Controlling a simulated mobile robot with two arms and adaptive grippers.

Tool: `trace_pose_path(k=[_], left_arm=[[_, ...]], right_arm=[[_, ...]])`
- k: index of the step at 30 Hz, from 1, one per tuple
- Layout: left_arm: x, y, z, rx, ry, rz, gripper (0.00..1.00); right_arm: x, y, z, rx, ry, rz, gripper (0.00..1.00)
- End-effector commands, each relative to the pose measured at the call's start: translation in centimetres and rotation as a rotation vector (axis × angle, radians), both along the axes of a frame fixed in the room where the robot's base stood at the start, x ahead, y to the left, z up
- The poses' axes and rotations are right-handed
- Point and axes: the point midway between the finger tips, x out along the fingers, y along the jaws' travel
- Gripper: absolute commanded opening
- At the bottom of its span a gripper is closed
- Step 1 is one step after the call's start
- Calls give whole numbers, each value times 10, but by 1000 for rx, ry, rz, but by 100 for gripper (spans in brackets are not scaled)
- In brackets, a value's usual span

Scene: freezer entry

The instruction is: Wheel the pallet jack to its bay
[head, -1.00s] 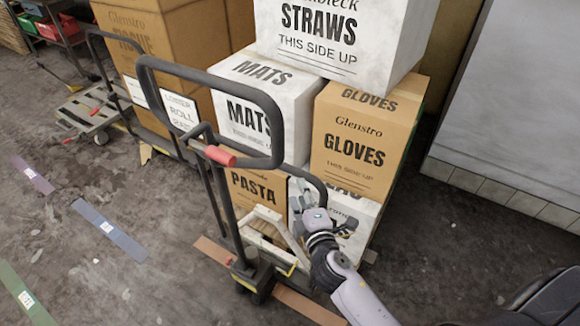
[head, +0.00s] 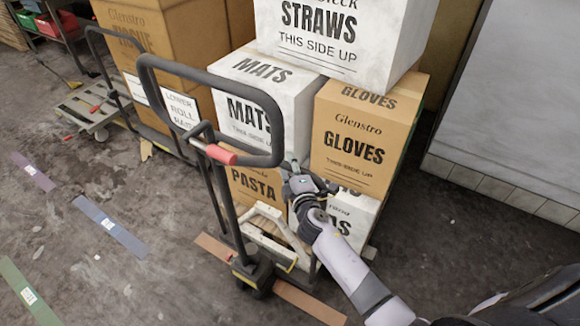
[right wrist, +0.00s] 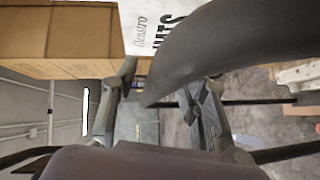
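The pallet jack (head: 225,210) stands upright in front of stacked boxes, with a black loop handle (head: 143,90) and a red lever (head: 220,154). My right gripper (head: 298,172) is just right of the loop's lower right corner. In the right wrist view, my right gripper's two fingers (right wrist: 165,110) are spread apart. A thick dark curved bar (right wrist: 215,45), which looks like the handle, crosses close by the fingers; I cannot tell whether they touch it. My left gripper is not in view.
Boxes marked mats (head: 262,100), gloves (head: 365,140) and straws (head: 340,40) stand behind the jack. Another wheeled cart (head: 92,108) stands at the left. Blue (head: 108,226), green (head: 28,292) and brown (head: 305,302) floor strips show. The left floor is mostly clear.

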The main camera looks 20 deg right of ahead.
Motion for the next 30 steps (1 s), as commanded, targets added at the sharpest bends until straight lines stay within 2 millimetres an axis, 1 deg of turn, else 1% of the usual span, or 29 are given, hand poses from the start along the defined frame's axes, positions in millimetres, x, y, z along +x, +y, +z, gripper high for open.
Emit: trace_pose_path(k=[2,17,30], left_arm=[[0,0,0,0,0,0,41],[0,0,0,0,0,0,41],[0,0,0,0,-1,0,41]], right_arm=[[0,0,0,0,0,0,34],[0,0,0,0,0,0,1],[-1,0,-1,1,1,0,0]])
